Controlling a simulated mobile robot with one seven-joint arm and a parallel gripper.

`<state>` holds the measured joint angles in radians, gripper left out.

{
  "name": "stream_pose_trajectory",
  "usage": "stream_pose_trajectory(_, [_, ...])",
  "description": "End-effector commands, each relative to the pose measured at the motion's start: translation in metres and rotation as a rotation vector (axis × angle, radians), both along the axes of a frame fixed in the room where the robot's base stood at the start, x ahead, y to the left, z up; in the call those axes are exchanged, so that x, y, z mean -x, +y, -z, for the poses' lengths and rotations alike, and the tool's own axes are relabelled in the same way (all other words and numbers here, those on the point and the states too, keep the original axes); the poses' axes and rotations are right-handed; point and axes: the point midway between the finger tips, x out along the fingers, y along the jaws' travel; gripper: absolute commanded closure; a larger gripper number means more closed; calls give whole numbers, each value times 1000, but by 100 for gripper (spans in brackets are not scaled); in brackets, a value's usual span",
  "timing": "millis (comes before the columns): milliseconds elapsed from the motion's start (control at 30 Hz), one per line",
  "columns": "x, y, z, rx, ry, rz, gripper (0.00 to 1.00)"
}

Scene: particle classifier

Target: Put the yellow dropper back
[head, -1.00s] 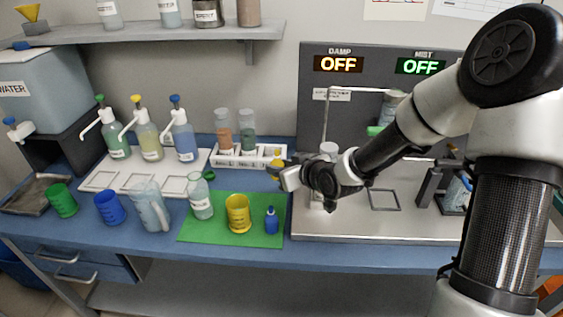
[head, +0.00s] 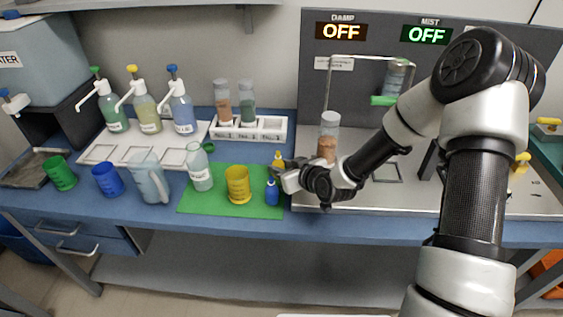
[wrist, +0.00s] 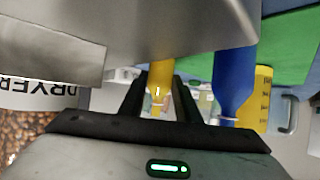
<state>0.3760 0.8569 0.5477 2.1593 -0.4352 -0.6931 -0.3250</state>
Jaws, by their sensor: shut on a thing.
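My gripper (head: 279,173) is shut on the yellow dropper (head: 278,158), near the right edge of the green mat (head: 215,207). The dropper's yellow part also shows between the fingers in the wrist view (wrist: 160,75); the fingers hide part of it. The blue dropper (head: 272,193) stands on the right of the mat, just below my gripper in the head view. It appears large beside the fingers in the wrist view (wrist: 234,80).
A yellow cup (head: 238,186) and a clear bottle (head: 199,170) stand on the mat. A white rack (head: 270,132) with vials is behind. To the right, a vial of brown grains (head: 327,147) stands on the metal plate (head: 420,198).

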Motion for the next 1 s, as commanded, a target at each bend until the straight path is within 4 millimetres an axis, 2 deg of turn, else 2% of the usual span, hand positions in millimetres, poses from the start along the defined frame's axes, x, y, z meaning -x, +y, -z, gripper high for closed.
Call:
stream_pose_trajectory(333, [0,0,3,0,-1,0,93])
stream_pose_trajectory(367, [0,0,3,0,0,0,69])
stream_pose_trajectory(467, [0,0,2,0,0,0,52])
stream_pose_trajectory(833, [0,0,-3,0,0,0,52])
stream_pose_trajectory(1000, [17,-13,-14,1,0,3,52])
